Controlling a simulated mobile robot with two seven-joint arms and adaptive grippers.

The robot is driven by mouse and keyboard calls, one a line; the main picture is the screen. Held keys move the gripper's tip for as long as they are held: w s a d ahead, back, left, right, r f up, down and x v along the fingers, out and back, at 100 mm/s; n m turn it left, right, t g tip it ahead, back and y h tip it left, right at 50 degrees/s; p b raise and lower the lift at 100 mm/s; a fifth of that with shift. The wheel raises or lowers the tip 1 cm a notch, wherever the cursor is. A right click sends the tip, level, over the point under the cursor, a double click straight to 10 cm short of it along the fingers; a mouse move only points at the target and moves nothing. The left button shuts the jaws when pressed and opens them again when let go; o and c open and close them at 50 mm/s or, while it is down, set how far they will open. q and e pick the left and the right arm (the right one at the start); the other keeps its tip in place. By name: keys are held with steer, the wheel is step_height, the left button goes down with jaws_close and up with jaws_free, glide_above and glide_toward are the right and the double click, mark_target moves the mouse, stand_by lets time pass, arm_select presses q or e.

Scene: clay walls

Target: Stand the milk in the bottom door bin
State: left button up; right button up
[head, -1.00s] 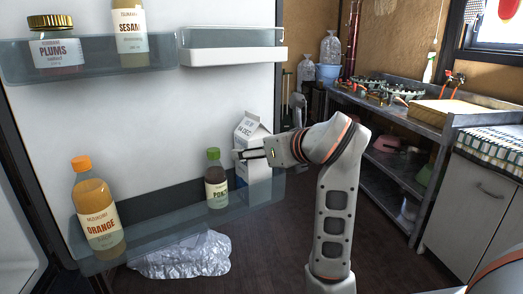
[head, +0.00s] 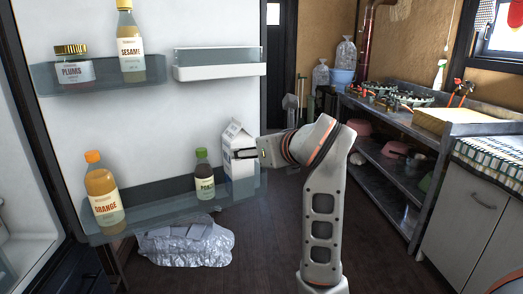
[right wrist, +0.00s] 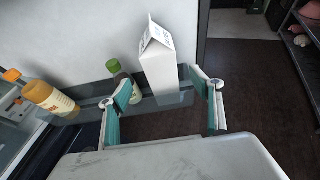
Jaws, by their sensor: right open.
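The milk, a white gable-top carton (head: 236,136), stands upright at the right end of the bottom door bin (head: 150,212). It also shows in the right wrist view (right wrist: 160,72), beyond my fingers and behind the bin's clear front wall. My right gripper (head: 240,154) is in front of the carton in the head view and hides part of it. In the right wrist view its two teal-padded fingers are spread apart with nothing held between them, and the carton appears beyond the gap. My left gripper is not in view.
A green-capped bottle (head: 204,180) stands just left of the milk, and an orange juice bottle (head: 104,198) is at the bin's left end. An upper bin holds plums (head: 75,70) and sesame (head: 130,48). A crumpled silver bag (head: 186,242) lies on the floor below.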

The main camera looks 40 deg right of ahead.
steer(key=s+d+f+m+g+h, duration=0.2)
steer(key=s+d+f+h, duration=0.3)
steer(key=d, duration=0.4)
steer(key=s+d+n+g+h, duration=0.1)
steer(key=s+d+n+h, duration=0.3)
steer(key=s+h, duration=0.55)
steer(key=s+a+r+n+t+y, duration=0.2)
steer(key=a+n+t, duration=0.85)
steer(key=n, duration=0.25)
steer(key=a+f+n+t+y, duration=0.3)
steer(key=a+f+n+y, duration=0.4)
steer(key=a+n+y, duration=0.55)
steer(key=s+a+f+n+g+y, duration=0.2)
steer(key=s+a+f+n+y, duration=0.15)
steer(key=f+n, duration=0.2)
steer(key=s+a+f+n+g+y, duration=0.25)
steer(key=a+f+n, duration=0.2)
steer(key=f, duration=0.25)
steer(key=s+a+f+n+g, duration=0.1)
steer(key=s+f+n+g, duration=0.1)
steer(key=s+f+g, duration=0.2)
steer(key=s+a+f+n+g, duration=0.2)
steer(key=s+f+g, duration=0.2)
steer(key=s+f, duration=0.3)
step_height(320, 180, down, 6)
steer(key=shift+s+a+r+n, duration=0.2)
steer(key=shift+s+a+n, duration=0.1)
steer(key=shift+s+n, duration=0.05)
